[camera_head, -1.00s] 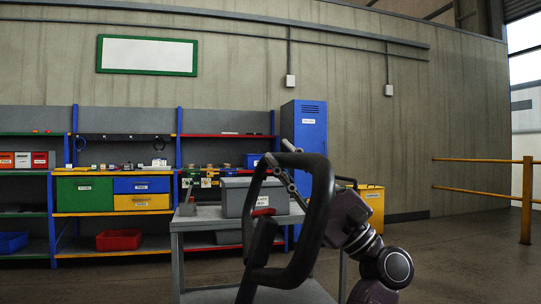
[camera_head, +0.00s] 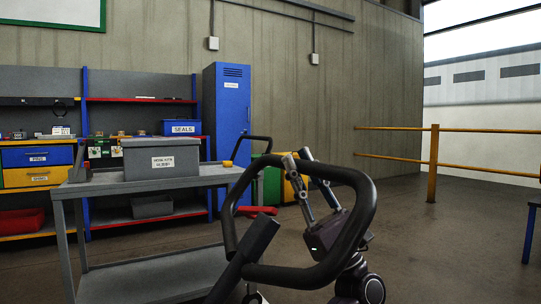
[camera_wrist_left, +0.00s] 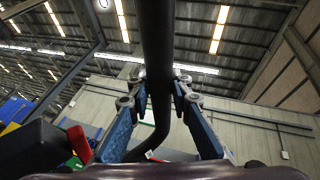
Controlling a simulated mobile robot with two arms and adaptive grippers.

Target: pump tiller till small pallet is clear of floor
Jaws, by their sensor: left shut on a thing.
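The tiller (camera_head: 372,215) is a black loop handle in the lower middle of the head view, with its dark shaft running down out of frame. A red part (camera_head: 257,210) shows by the loop. My left gripper (camera_head: 297,157) is at the top bar of the loop, its fingers on either side of it. In the left wrist view the black bar (camera_wrist_left: 158,60) runs between the two blue-grey fingers (camera_wrist_left: 157,90), which are shut on it. The small pallet and its contact with the floor are out of view. My right gripper is not in view.
A grey table (camera_head: 72,190) with a grey bin (camera_head: 162,160) stands just left of the tiller. Behind are a blue locker (camera_head: 228,130), shelving, and green (camera_head: 268,187) and yellow (camera_head: 290,187) containers. A yellow railing (camera_head: 433,165) stands right; floor between is open.

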